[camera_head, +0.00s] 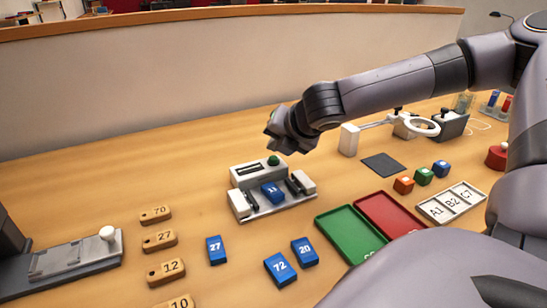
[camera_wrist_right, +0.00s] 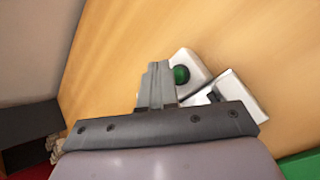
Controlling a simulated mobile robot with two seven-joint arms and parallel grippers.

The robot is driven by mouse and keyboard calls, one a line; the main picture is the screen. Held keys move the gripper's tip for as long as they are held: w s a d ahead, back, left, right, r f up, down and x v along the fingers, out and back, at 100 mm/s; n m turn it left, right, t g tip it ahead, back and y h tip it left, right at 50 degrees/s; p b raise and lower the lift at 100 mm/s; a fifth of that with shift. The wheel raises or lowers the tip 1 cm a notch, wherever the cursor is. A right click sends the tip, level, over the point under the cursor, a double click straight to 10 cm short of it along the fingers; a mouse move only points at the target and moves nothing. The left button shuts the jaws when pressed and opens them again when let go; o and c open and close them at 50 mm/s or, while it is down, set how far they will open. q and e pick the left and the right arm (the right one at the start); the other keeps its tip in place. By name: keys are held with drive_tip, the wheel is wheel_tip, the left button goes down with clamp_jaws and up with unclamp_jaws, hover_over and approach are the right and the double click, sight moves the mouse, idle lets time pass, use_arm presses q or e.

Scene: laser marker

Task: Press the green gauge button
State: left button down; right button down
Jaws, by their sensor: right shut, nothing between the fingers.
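The green gauge button (camera_head: 273,160) is on top of a white and grey gauge (camera_head: 257,172) in the middle of the table. A blue block marked with a number (camera_head: 272,192) sits in the gauge between its dark jaws. My right gripper (camera_head: 272,130) is shut and empty, above and behind the button in the head view. The height gap is hard to judge. My left gripper is not in view.
Blue numbered blocks (camera_head: 281,269) and wooden tags (camera_head: 160,239) lie in front and left of the gauge. A green tray (camera_head: 349,232) and a red tray (camera_head: 392,214) are to its right.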

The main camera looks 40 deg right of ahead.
sight(277, 160)
drive_tip(key=shift+f, duration=0.15)
drive_tip(key=shift+f, duration=0.3)
drive_tip(key=shift+f+b, duration=0.5)
drive_tip(key=shift+b, duration=0.05)
idle(0.7)
idle(0.3)
drive_tip(key=shift+r+p, duration=0.9)
drive_tip(key=shift+p, duration=0.15)
wheel_tip(277, 160, up, 5)
drive_tip(key=p, duration=0.5)
drive_tip(key=shift+r, duration=0.1)
idle(0.4)
